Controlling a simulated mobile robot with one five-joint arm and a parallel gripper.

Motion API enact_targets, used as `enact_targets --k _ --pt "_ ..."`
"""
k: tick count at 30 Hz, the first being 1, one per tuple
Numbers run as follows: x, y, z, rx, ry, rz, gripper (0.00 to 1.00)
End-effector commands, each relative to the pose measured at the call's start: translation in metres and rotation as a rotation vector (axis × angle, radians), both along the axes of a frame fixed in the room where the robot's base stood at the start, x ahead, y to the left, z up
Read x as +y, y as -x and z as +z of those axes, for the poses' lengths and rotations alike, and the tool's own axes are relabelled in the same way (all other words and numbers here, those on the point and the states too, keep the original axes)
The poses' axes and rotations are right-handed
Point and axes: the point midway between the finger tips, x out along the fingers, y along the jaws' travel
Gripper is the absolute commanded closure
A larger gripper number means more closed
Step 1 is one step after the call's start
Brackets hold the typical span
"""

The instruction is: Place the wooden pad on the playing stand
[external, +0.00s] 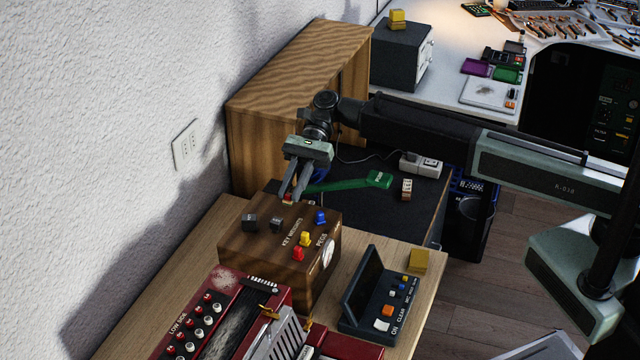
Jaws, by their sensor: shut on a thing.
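My gripper (292,193) points down over the far edge of a dark wooden box (250,238) marked "KEY WEIGHTS" and "PEGS". Its fingers are shut on a small reddish and pale piece (288,199) at the fingertips. The piece is too small and too covered to tell whether it is the wooden pad, or whether it touches the box. I cannot tell which thing is the playing stand.
Dark weights (249,222) and blue, yellow and red pegs (305,239) stand on the box. A green lever (350,184) lies behind the gripper. A red accordion (215,318) and a black console (375,300) stand in front. A tall wooden cabinet (285,85) rises behind.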

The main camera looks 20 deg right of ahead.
Motion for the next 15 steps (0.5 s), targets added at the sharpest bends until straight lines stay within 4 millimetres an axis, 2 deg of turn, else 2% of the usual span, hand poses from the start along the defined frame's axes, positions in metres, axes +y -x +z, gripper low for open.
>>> enact_targets --k 7,15 --pt "0.000 0.000 -0.037 0.000 0.000 -0.001 1.00" --pt "0.000 0.000 -0.035 0.000 0.000 0.000 1.00"
